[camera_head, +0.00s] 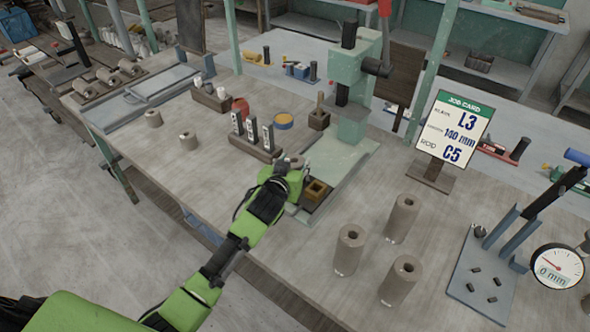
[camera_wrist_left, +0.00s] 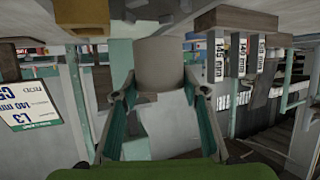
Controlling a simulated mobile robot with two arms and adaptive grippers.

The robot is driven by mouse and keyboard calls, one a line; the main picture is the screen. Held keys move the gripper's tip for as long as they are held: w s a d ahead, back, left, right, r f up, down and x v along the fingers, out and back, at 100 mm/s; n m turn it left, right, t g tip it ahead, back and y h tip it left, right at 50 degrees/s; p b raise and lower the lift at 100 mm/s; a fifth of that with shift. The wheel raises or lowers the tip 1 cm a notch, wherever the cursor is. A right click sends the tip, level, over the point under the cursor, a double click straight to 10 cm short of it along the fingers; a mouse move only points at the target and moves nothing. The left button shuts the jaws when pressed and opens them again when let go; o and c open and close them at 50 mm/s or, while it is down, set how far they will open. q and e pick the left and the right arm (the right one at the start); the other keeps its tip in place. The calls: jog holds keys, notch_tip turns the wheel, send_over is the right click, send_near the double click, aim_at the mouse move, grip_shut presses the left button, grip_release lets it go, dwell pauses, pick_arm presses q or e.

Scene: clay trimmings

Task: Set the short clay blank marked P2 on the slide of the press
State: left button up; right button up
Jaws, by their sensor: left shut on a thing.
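My left gripper (camera_head: 298,168) is shut on a short grey clay blank (camera_wrist_left: 160,64), beside the press. In the head view the arm mostly hides this blank, and no mark on it can be read. The green press (camera_head: 350,75) stands at the back middle, with a pale green bed (camera_head: 350,160) running toward the front. A square wooden box with a hollow top (camera_head: 316,190) sits at the front of the bed, just right of and below my gripper. My right gripper is not in view.
Three tall clay blanks (camera_head: 349,250) stand at the front right. A block of labelled pieces (camera_head: 254,148) stands behind my gripper. A gauge (camera_head: 556,266) is at far right. The left front table is mostly clear.

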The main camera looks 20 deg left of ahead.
pick_arm(q)
jog(key=shift+w+f, duration=0.35)
jog(key=shift+f+p, duration=0.45)
jog(key=shift+f, duration=1.1)
jog(key=shift+f, duration=0.1)
jog(key=shift+f, duration=0.15)
jog(key=o, duration=1.3)
